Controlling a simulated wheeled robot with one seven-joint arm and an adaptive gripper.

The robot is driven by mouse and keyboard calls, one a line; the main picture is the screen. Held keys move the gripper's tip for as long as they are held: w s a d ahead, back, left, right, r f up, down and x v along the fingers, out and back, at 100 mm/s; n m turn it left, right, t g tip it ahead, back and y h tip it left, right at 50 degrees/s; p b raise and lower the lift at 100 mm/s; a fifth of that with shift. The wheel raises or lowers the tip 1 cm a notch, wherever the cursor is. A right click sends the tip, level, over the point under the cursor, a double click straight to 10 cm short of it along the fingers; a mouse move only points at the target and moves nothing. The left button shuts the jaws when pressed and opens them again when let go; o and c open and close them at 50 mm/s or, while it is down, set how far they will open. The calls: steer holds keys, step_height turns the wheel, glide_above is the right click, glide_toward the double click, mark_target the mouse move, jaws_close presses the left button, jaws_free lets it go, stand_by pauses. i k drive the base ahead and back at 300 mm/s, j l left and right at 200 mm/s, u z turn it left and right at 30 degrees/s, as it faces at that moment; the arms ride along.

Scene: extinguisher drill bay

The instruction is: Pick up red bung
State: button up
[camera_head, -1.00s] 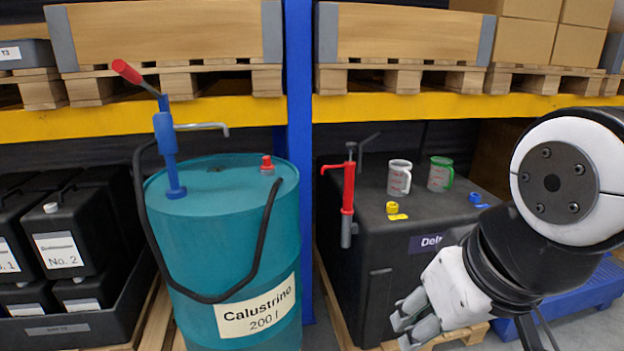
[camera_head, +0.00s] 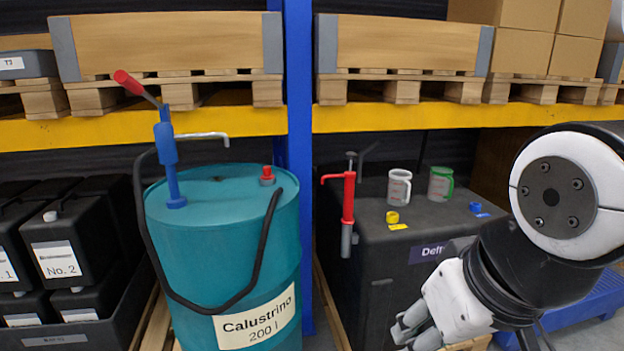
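The red bung (camera_head: 267,171) sits on the right side of the top of the teal drum (camera_head: 235,250) labelled Calustrino 200 l. It seems to stand on a small grey collar. My gripper (camera_head: 402,334) is low in the picture, right of the drum and in front of the black tank. It is well apart from the bung and lower than it. Its grey fingers point down and left. They overlap in this view, so whether they are open is unclear. I see nothing held between them.
A blue hand pump (camera_head: 168,160) and a black hose (camera_head: 262,250) are on the drum. A red pump (camera_head: 348,200) stands by the black tank (camera_head: 380,262), which bears two jugs, a yellow bung (camera_head: 392,217) and a blue bung (camera_head: 475,207). A yellow beam (camera_head: 400,117) crosses above.

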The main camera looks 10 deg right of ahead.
mark_target(266, 170)
steer(key=i+j, duration=0.2)
steer(key=i, duration=0.25)
steer(key=i+j, duration=0.15)
steer(key=i, duration=0.35)
steer(key=i+j, duration=0.2)
steer(key=i, duration=0.25)
steer(key=i+j, duration=0.15)
steer(key=i, duration=0.3)
